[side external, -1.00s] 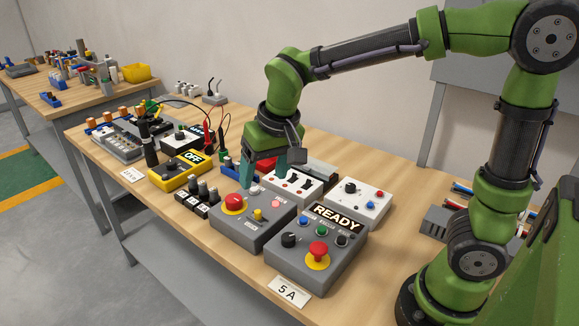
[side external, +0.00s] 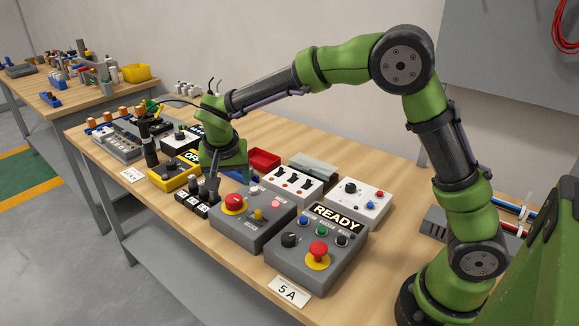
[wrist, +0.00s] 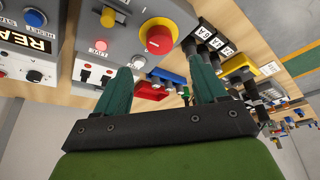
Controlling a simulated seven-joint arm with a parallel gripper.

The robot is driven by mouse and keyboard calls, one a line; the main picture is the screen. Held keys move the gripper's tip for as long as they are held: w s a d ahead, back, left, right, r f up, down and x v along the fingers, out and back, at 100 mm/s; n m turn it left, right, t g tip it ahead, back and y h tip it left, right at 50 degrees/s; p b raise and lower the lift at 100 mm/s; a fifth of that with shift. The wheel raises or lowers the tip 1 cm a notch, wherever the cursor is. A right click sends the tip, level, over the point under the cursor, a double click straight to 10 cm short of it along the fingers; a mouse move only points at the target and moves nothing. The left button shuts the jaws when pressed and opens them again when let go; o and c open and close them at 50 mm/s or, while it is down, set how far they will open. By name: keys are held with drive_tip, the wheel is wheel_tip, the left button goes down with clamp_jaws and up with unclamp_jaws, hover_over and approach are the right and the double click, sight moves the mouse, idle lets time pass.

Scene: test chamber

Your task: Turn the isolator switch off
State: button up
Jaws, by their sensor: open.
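No label reading isolator is legible. A grey box (side external: 240,233) at the bench's front middle carries a red knob on a yellow disc (side external: 234,203), a small yellow knob (side external: 259,214) and a lamp. The red knob shows at the top of the wrist view (wrist: 160,37), near a pink lit lamp (wrist: 101,45) labelled LIVE. My gripper (side external: 230,172) is above the bench, behind and left of this box. In the wrist view its two teal fingers (wrist: 161,85) are apart with nothing between them. The fingertips are partly hidden in the side view.
The READY box (side external: 315,247) stands to the right. A white box with black toggles (side external: 291,183) and another white box (side external: 355,200) are behind. Black labelled switches (side external: 197,202) and a yellow box (side external: 175,173) stand left. A red bin (side external: 264,159) is behind my gripper.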

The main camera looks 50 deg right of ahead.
sight(233, 198)
drive_tip(key=x, duration=0.8)
drive_tip(key=shift+d+f, duration=0.1)
drive_tip(key=shift+f, duration=0.1)
drive_tip(key=c, duration=1.1)
drive_tip(key=shift+o, duration=0.2)
